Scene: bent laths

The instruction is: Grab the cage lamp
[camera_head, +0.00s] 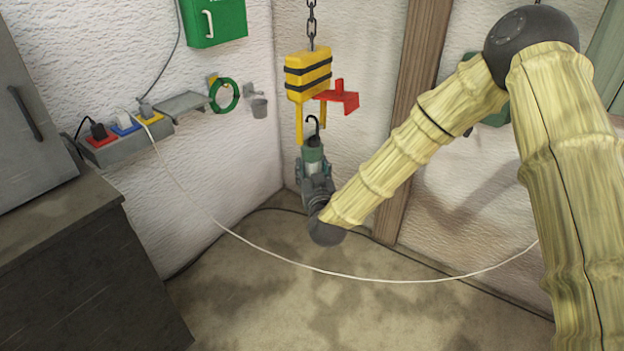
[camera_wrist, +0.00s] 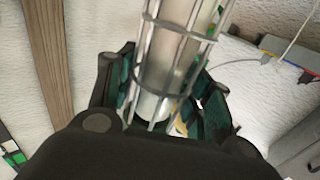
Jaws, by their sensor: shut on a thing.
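The cage lamp (camera_wrist: 176,50) has a pale tube inside a grey wire cage, and it fills the upper middle of the wrist view. My gripper (camera_wrist: 165,105) is shut on it, with a dark green-padded finger on each side of the cage. In the head view the lamp (camera_head: 314,157) stands upright at the end of my arm, with a green part and a black hook at its top. My gripper (camera_head: 316,186) is around its lower part and hides much of it.
A yellow and black hoist block (camera_head: 307,75) hangs on a chain just above the lamp, near a red bracket (camera_head: 339,98). A white cable (camera_head: 370,279) sags across the room. A power strip (camera_head: 125,134) and a dark cabinet (camera_head: 85,270) are at left. A wooden post (camera_head: 412,100) stands behind my arm.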

